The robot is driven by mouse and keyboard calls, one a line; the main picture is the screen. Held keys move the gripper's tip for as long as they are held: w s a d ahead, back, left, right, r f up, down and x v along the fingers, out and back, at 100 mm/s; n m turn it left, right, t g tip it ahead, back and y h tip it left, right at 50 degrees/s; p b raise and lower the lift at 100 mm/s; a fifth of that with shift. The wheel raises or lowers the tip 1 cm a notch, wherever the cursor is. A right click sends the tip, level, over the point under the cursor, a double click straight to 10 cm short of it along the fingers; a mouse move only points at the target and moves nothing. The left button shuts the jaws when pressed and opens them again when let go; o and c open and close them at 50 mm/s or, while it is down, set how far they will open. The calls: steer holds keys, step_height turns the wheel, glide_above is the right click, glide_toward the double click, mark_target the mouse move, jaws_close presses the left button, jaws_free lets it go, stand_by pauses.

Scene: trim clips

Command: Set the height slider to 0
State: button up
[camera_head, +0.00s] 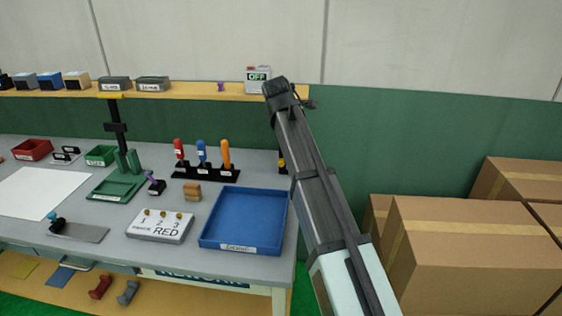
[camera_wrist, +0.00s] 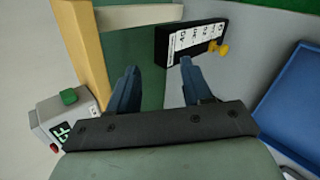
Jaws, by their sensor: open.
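The height slider (camera_wrist: 193,42) shows in the wrist view as a black upright panel with a white marked scale, at the top centre. Its yellow knob (camera_wrist: 218,48) sticks out near the right end of the panel in that view; the exact scale reading is too small to tell. In the head view my arm covers most of the slider, and only a dark, yellow-marked sliver (camera_head: 282,162) shows beside the arm. My gripper (camera_wrist: 160,66) is open and empty. Its fingers point toward the green back wall, and the slider lies beyond the right fingertip, apart from it.
A white box marked OFF (camera_head: 258,78) stands on the shelf (camera_head: 190,92) close to my gripper. A blue tray (camera_head: 243,220) lies on the bench in front of the slider. Screwdrivers in a black rack (camera_head: 203,173) stand left of it. Cardboard boxes (camera_head: 470,250) stand at the right.

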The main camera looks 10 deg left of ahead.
mark_target(281, 162)
steer(key=s+a+f+m+g, duration=0.1)
steer(key=s+f+m+g, duration=0.15)
steer(key=m, duration=0.75)
steer(key=s+f+m+g, duration=0.2)
steer(key=m+g, duration=0.1)
steer(key=m, duration=0.7)
steer(key=shift+m+t, duration=0.3)
steer(key=shift+t, duration=0.05)
steer(key=x, duration=1.3)
steer(key=shift+a+f, duration=0.1)
steer(key=shift+a, duration=0.3)
steer(key=shift+c, duration=0.3)
jaws_close()
